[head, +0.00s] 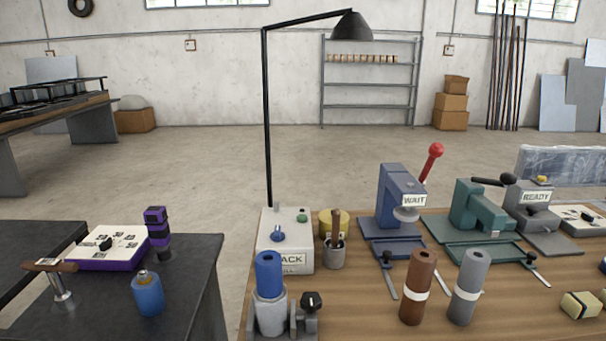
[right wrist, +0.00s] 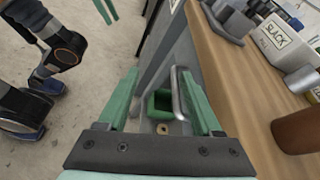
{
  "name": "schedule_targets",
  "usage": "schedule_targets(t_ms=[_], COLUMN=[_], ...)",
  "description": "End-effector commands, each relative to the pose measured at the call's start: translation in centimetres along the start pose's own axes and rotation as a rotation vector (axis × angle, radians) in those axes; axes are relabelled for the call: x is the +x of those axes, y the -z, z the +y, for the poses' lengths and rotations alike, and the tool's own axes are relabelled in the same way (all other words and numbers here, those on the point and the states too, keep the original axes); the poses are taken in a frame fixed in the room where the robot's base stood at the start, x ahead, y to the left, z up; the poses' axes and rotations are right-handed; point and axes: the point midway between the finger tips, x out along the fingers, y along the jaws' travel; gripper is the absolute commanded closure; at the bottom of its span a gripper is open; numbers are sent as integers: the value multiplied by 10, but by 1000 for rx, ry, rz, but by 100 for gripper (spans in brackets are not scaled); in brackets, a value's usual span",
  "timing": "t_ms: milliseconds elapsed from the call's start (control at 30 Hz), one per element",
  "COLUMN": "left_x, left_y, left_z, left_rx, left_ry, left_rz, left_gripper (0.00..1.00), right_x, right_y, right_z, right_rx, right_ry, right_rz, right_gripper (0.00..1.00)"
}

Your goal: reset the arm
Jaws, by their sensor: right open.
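My right gripper (right wrist: 158,74) shows in the right wrist view with its two green fingers spread apart. Nothing is clamped between them. Beyond and between the fingers are a grey metal handle (right wrist: 179,92) and a small green-rimmed opening (right wrist: 160,103), at the side of the wooden bench (right wrist: 225,75). I cannot tell whether a finger touches the handle. Neither gripper shows in the head view. My left gripper is not identifiable in either view.
A dark table (head: 190,290) stands left.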

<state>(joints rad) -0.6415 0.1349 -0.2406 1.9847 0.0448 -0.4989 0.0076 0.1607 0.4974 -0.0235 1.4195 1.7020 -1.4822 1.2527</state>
Motion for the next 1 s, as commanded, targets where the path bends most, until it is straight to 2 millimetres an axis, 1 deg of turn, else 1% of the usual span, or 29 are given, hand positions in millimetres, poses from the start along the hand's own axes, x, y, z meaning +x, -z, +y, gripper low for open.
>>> schedule_targets(t_ms=[33,100,200,300,400,500,600,800,1000], left_x=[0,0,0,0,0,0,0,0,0], left_y=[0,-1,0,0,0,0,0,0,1], left_z=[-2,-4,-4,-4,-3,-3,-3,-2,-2], left_rx=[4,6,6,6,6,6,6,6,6], left_ry=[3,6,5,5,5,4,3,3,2], left_rz=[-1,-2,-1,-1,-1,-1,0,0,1], left_gripper=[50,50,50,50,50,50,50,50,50], right_x=[16,33,50,58,58,51,39,12,-19], right_y=[5,13,22,26,27,23,17,3,-14], right_z=[25,56,97,129,154,170,178,185,188], right_rx=[-91,-239,-462,-685,-898,-1088,-1231,-1407,-1511], right_ry=[-60,-145,-269,-388,-504,-618,-715,-873,-1020], right_rz=[49,128,230,322,413,500,579,702,806], right_gripper=[34,34,34,34,34,34,34,34,34])
